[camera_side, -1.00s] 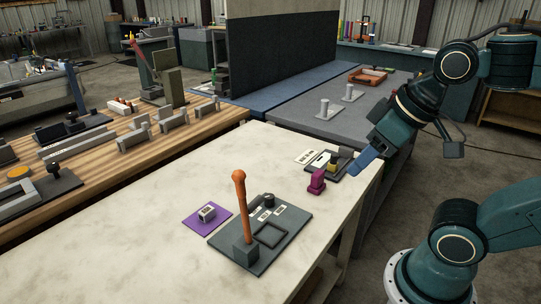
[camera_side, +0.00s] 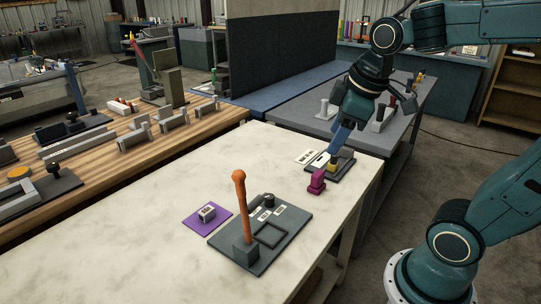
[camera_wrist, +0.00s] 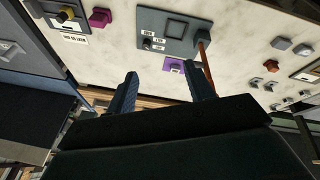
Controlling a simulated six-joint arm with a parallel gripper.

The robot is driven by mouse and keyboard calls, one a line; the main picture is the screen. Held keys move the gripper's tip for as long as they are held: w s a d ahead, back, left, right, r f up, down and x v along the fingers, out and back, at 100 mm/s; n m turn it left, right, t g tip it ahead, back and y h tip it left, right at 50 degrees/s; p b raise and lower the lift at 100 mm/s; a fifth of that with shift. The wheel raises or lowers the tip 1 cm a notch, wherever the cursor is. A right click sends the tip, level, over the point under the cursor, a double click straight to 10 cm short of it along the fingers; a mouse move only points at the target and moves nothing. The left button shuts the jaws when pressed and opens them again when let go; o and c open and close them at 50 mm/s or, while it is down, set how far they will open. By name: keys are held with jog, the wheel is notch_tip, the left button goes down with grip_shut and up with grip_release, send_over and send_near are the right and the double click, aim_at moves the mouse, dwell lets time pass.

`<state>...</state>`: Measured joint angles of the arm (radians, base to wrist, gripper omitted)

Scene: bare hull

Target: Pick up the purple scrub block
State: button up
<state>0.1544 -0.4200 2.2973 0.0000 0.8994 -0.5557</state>
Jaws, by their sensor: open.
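A magenta-purple block (camera_side: 316,181) stands on the pale marble-like table (camera_side: 150,255), near its right edge; it is the closest match to the purple scrub block. It also shows at the top left of the wrist view (camera_wrist: 99,17). My gripper (camera_side: 338,150) points down above and beyond this block, close to the yellow block's dark tray; contact cannot be told. In the wrist view my gripper (camera_wrist: 160,70) has its two blue fingers apart with nothing held between them.
A dark board (camera_side: 285,245) carries an upright orange-handled lever (camera_side: 240,200). The table's front left is clear.

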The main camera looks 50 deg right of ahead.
jog(key=w+d+f+n+g, duration=0.1)
jog(key=w+d+f+n, duration=0.1)
jog(key=w+d+n, duration=0.3)
jog(key=n+g, duration=0.3)
jog(key=n, duration=0.5)
send_over(318, 173)
notch_tip(318, 173, down, 14)
jog(key=f, duration=0.1)
jog(key=shift+d+r+y, duration=0.1)
jog(key=shift+r+y, duration=0.1)
jog(key=shift+y, duration=0.1)
jog(key=shift+f, duration=4.25)
jog(key=shift+f, duration=2.6)
